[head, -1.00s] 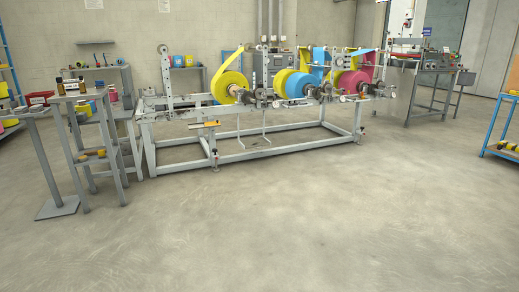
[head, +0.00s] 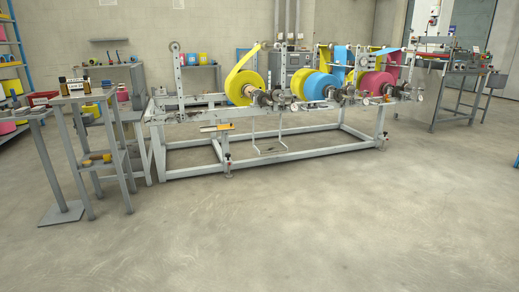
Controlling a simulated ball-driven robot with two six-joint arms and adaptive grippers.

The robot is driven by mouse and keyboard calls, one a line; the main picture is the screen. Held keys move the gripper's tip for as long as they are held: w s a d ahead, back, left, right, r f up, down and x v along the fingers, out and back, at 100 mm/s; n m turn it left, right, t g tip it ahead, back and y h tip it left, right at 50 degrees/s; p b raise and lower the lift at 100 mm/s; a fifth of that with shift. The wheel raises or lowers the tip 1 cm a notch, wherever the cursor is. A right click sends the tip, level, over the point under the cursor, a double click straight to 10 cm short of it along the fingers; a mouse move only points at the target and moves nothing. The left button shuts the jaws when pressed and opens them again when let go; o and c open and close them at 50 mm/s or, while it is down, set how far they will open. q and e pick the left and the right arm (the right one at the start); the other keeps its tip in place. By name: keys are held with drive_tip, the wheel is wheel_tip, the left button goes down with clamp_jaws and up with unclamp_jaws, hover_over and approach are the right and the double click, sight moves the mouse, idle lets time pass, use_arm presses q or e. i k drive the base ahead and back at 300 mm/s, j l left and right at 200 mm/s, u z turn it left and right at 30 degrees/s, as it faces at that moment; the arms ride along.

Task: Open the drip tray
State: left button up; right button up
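A long grey machine frame (head: 270,150) stands on the floor across the middle of the head view. It carries yellow (head: 246,86), blue (head: 318,86) and pink (head: 376,84) rolls. A small flat plate with an orange-yellow edge (head: 218,127) sticks out low on the left half of the frame. I cannot tell whether this plate is the drip tray, and nothing else shows clearly as one. Neither of my grippers is in view.
A grey shelf stand (head: 104,160) with small bottles on top stands left of the machine, beside a pedestal with a flat base (head: 62,213). A grey workbench (head: 440,90) stands at the back right. The concrete floor in front (head: 300,235) is clear.

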sight(272, 148)
drive_tip(key=i, duration=2.65)
drive_tip(key=i+j, duration=0.15)
drive_tip(key=i, duration=2.5)
drive_tip(key=l+z, duration=0.05)
drive_tip(key=l, duration=0.1)
